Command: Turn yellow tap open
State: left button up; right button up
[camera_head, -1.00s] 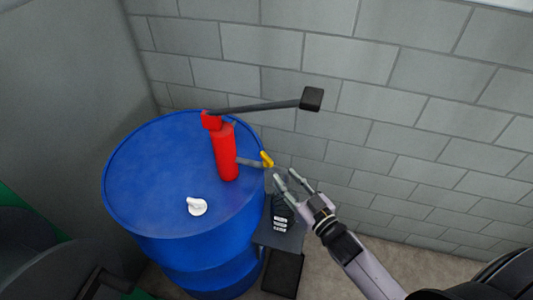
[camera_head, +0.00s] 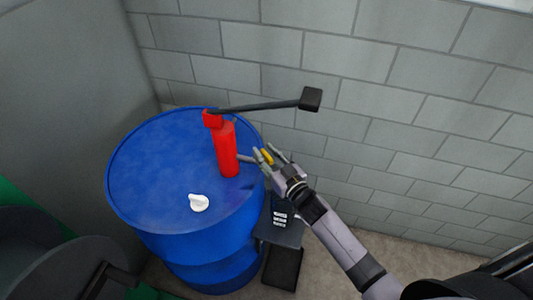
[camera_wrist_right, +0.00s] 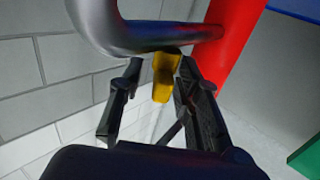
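The yellow tap (camera_head: 267,156) sits on the grey spout pipe that comes out of the red pump (camera_head: 227,150) on the blue barrel. In the right wrist view the yellow tap (camera_wrist_right: 164,78) hangs below the curved metal pipe (camera_wrist_right: 150,36). My right gripper (camera_head: 263,154) is open, with a finger on each side of the yellow tap. In the right wrist view the fingers (camera_wrist_right: 155,90) stand apart, and a gap shows on the left of the tap; the right finger is close to it. My left gripper is not visible.
The blue barrel (camera_head: 155,170) has a white cap (camera_head: 199,203) on top. The pump's dark handle (camera_head: 262,106) reaches right above my right gripper. A grey block wall (camera_head: 410,130) stands close behind. A dark stand (camera_head: 283,230) is beside the barrel.

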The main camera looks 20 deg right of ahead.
grip_shut()
